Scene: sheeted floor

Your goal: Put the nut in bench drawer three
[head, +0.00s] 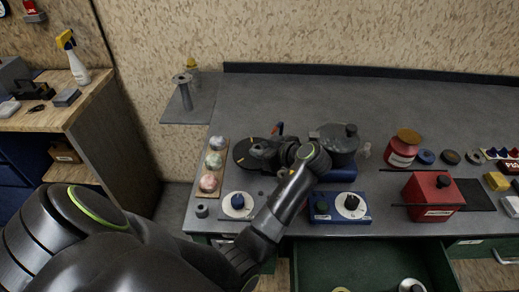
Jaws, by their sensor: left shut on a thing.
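My left arm comes in from the left and bends over the bench. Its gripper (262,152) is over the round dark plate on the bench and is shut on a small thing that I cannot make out. I cannot pick out the nut for certain; the gripper may hide it. An open drawer (306,262) with a green inside shows below the bench front, to the right of my forearm. A round metal thing (412,286) lies in it near the bottom edge of the picture. I cannot read a drawer number. My right gripper is not in view.
A dark pot (335,140) stands just right of my left wrist. A rack of coloured balls (209,183) is at left. The back of the bench (300,95) is clear.

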